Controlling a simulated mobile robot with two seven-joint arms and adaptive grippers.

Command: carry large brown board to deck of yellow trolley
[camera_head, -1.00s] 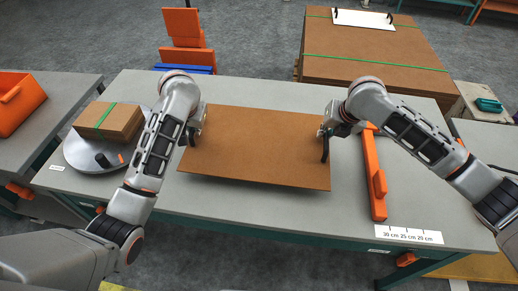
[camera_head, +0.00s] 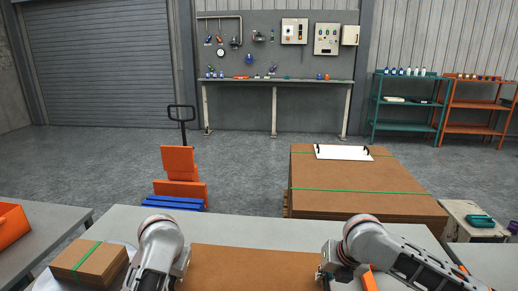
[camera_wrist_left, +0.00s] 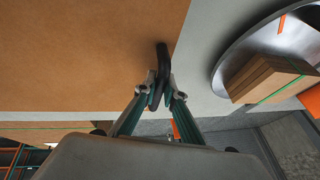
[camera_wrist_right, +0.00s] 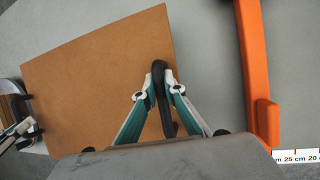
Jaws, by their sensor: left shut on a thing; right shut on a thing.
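The large brown board (camera_head: 250,268) shows at the bottom of the head view, cut off by the frame edge, between my two arms. Black handles stand at its left and right edges. My left gripper (camera_wrist_left: 160,92) is shut on the left handle (camera_wrist_left: 162,62). My right gripper (camera_wrist_right: 160,92) is shut on the right handle (camera_wrist_right: 158,72). The board also fills much of the right wrist view (camera_wrist_right: 100,80). Whether it touches the grey table (camera_head: 265,228) or hangs just above it, I cannot tell. I see no yellow trolley in the current frames.
Small strapped brown boards (camera_head: 88,262) lie on a round metal plate (camera_wrist_left: 235,70) left of the board. An orange bar (camera_wrist_right: 255,70) lies to its right. Beyond the table stand an orange-and-blue stack (camera_head: 180,185) and a large strapped board stack (camera_head: 350,202). Open floor lies behind.

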